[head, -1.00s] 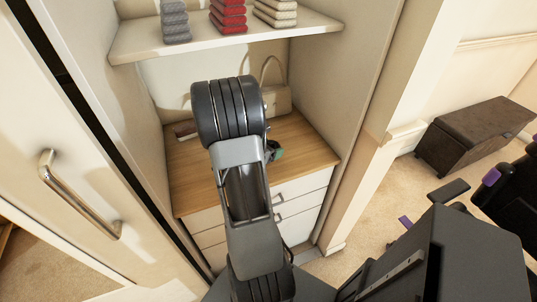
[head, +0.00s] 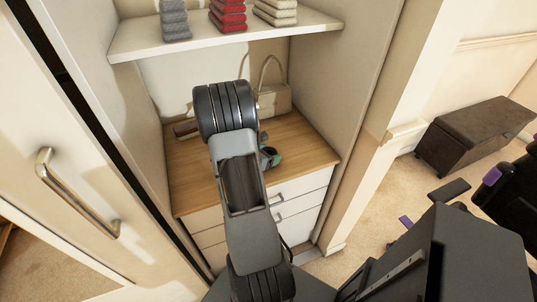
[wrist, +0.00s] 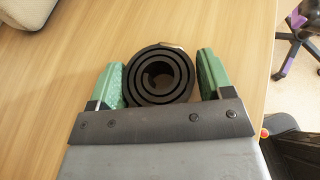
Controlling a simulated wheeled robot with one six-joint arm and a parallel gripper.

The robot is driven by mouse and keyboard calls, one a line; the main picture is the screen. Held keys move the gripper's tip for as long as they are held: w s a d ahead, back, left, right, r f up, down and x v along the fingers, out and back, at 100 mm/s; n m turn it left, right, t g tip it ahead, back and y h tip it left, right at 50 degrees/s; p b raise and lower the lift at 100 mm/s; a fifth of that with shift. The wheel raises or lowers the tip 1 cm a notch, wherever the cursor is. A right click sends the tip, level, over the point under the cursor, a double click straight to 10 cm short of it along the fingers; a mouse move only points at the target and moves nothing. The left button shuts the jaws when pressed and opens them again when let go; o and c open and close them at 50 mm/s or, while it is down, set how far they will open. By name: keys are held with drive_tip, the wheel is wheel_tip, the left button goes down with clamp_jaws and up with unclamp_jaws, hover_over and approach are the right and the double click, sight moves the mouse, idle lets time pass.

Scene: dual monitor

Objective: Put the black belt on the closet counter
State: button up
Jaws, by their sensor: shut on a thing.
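The black belt (wrist: 160,74) is rolled into a coil and sits between the green fingers of my gripper (wrist: 160,80) in the wrist view. The fingers are shut on it from both sides. The wooden closet counter (wrist: 55,90) fills most of the wrist view behind the belt. In the head view the counter (head: 308,146) is the top of a white drawer unit inside the closet. My arm hides part of the counter there, and a green fingertip (head: 276,158) shows just over it. I cannot tell whether the belt touches the counter.
A beige handbag (head: 273,99) stands at the back of the counter, with a dark reddish item (head: 186,129) at the back left. A shelf (head: 225,40) with folded towels is above. Side walls bound the closet. The counter's right part is clear.

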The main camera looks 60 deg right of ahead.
drive_tip(key=o, duration=1)
drive_tip(key=shift+c, duration=0.2)
drive_tip(key=shift+r+p, duration=0.2)
drive_tip(key=shift+p, duration=0.15)
drive_tip(key=v, duration=1.2)
drive_tip(key=shift+a, duration=0.15)
drive_tip(key=a+r+m+t+y, duration=0.2)
drive_tip(key=a+r+m+y, duration=0.1)
drive_tip(key=a, duration=0.6)
drive_tip(key=a+r+m+t+y, duration=0.2)
drive_tip(key=a+r+m+y, duration=0.1)
drive_tip(key=a+m+y, duration=0.2)
drive_tip(key=a+r+m+t+y, duration=0.2)
drive_tip(key=a+r+m+y, duration=0.2)
drive_tip(key=a, duration=1)
drive_tip(key=m+y, duration=0.1)
drive_tip(key=m, duration=0.2)
drive_tip(key=shift+t, duration=0.3)
